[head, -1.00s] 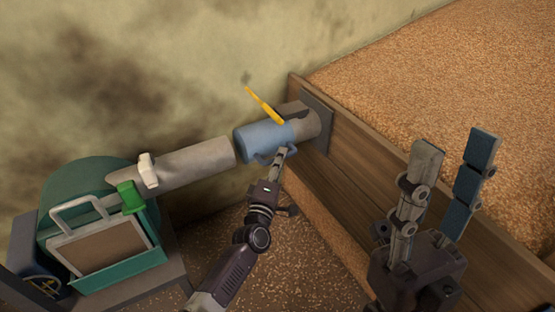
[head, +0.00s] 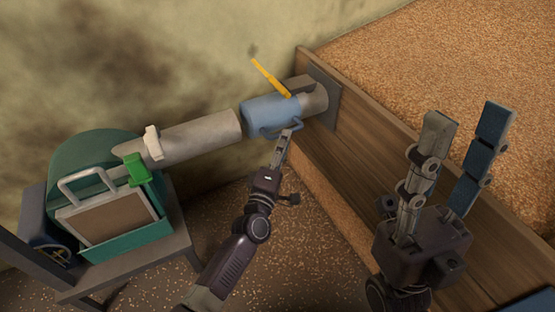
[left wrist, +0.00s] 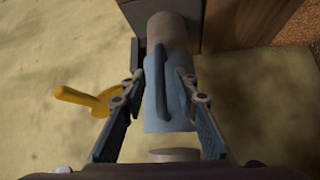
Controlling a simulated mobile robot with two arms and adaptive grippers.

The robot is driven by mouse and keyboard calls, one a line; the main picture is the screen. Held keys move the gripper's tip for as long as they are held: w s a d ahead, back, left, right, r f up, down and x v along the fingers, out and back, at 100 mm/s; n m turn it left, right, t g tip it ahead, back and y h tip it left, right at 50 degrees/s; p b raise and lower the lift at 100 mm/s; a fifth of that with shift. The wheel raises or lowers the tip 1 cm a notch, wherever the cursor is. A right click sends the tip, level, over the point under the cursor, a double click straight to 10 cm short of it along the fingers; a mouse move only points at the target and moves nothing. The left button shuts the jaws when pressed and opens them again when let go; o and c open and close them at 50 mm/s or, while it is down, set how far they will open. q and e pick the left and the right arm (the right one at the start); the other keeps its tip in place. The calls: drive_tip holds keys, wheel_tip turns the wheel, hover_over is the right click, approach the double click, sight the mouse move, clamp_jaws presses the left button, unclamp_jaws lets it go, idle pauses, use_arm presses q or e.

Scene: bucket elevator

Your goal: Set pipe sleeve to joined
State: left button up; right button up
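The blue pipe sleeve (head: 268,114) sits around the grey pipe stub (head: 314,99) on the wooden wall. Its left end is close to the open end of the long grey pipe (head: 200,138), with a narrow gap between them. The sleeve has a bar handle (left wrist: 160,85) on its side. My left gripper (head: 289,137) is at that handle. In the left wrist view its fingers (left wrist: 160,78) are apart, one on each side of the handle, with visible space around it. My right gripper (head: 467,116) is open and empty at the right.
A yellow lever (head: 270,77) sticks up behind the sleeve. The long pipe leads to a green machine (head: 97,160) with a green clip (head: 137,170) and a white clamp (head: 153,143). A wooden bin wall (head: 350,150) with grain behind it stands at the right.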

use_arm(q)
drive_tip(key=r+v, duration=0.1)
drive_tip(key=v, duration=0.6)
drive_tip(key=shift+s+f, duration=0.25)
drive_tip(key=shift+f, duration=0.3)
